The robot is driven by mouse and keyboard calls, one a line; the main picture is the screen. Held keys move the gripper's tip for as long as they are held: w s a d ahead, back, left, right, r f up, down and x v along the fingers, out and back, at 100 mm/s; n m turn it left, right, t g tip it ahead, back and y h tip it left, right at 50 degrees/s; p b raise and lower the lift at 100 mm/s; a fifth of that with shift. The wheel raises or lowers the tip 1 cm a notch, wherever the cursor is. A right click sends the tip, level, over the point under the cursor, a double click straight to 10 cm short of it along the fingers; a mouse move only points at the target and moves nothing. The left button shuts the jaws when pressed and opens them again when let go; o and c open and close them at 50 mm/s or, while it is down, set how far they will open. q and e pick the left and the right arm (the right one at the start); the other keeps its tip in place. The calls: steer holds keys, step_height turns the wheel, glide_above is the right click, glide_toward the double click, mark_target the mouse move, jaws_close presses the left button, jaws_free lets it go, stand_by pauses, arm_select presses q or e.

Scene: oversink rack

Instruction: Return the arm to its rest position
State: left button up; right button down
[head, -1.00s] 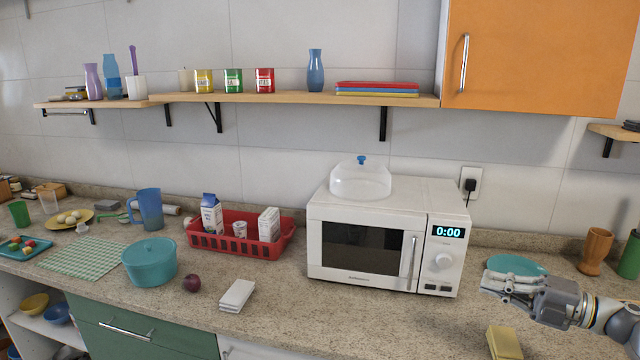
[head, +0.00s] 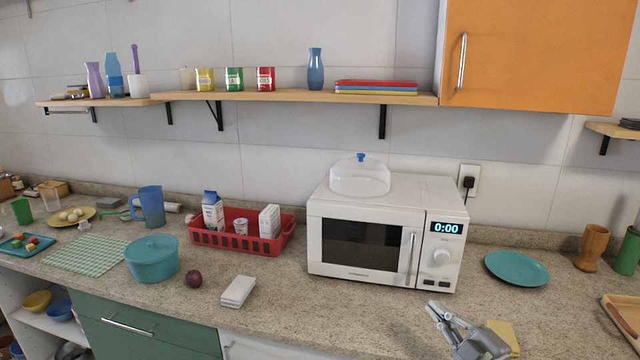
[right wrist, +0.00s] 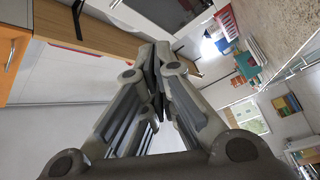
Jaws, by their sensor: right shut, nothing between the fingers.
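My right gripper (head: 436,312) is low at the bottom right of the head view, in front of the microwave (head: 366,240) and at the counter's front. It is shut and empty. In the right wrist view its fingers (right wrist: 157,75) are together with nothing between them. It overlaps part of a yellow block-like item (head: 505,334) in the head view; I cannot tell whether they touch. My left gripper is not in view.
A teal plate (head: 516,268) lies right of the microwave. A wooden tray (head: 622,318) is at the right edge. White folded cloths (head: 238,291), a plum (head: 194,279) and a teal pot (head: 152,260) stand left. The counter between the cloths and my gripper is clear.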

steer(key=s+a+f+m+g+h, duration=0.2)
steer(key=s+f+m+g+h, duration=0.4)
steer(key=s+f+m+h, duration=0.75)
steer(key=s+a+f+m+g+y, duration=0.1)
steer(key=s+f+g+y, duration=0.25)
steer(key=s, duration=0.85)
steer(key=s+a+f+m+g+y, duration=0.1)
steer(key=s+a+f+g+y, duration=0.2)
steer(key=s, duration=0.9)
step_height(320, 180, down, 30)
steer(key=s+d+g+h+b, duration=0.1)
steer(key=g+b, duration=0.2)
steer(key=b, duration=0.1)
steer(key=s+d+f+b, duration=0.3)
steer(key=s+f, duration=1.4)
steer(key=f, duration=0.2)
steer(key=shift+g+h, duration=0.3)
steer(key=shift+g, duration=0.15)
steer(key=shift+d+n, duration=0.1)
steer(key=shift+n, duration=0.15)
